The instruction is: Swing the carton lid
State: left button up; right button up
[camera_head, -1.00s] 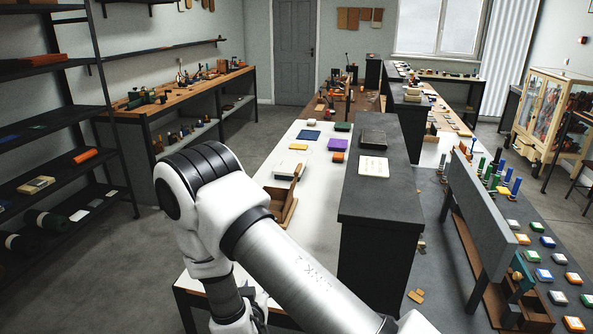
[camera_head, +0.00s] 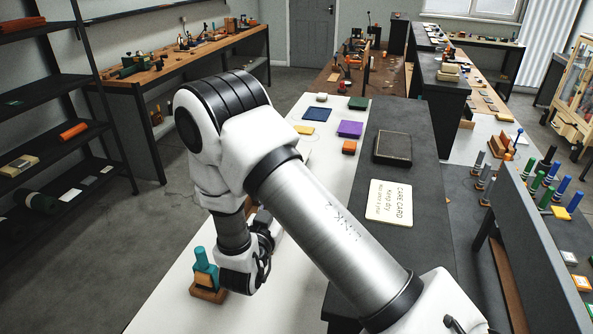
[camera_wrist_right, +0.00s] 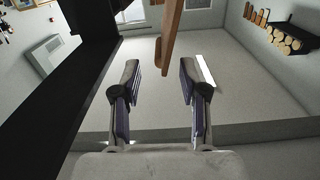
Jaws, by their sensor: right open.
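My right arm crosses the head view from the lower right, and its forearm and wrist cover the place where the brown carton stood, so the carton is hidden there. In the right wrist view, my right gripper (camera_wrist_right: 159,68) is open with nothing between its pads. A thin brown panel (camera_wrist_right: 171,32), seen nearly edge-on, reaches down from the top edge, ahead of and between the two fingers. It looks like the carton lid, but I cannot tell for sure. I cannot tell whether it touches a finger. My left gripper is in neither view.
A teal-topped stamp (camera_head: 205,270) stands on the white table (camera_head: 178,297), close to my wrist. A dark raised counter (camera_head: 375,250) on the right bears a care card (camera_head: 389,202) and a dark box (camera_head: 393,149). Purple (camera_head: 350,128) and blue (camera_head: 317,114) pads lie farther back.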

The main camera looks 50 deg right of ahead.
jog(key=p+x, duration=0.1)
jog(key=x, duration=0.1)
jog(key=p+x, duration=0.1)
jog(key=x, duration=0.1)
jog(key=p+x, duration=0.1)
jog(key=x, duration=0.2)
jog(key=shift+d+r, duration=0.15)
jog(key=shift+r, duration=0.2)
jog(key=shift+a+r, duration=0.15)
jog(key=shift+a, duration=0.3)
jog(key=c, duration=0.5)
grip_shut()
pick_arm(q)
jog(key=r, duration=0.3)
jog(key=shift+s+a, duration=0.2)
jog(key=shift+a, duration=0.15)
pick_arm(e)
jog(key=shift+s, duration=0.1)
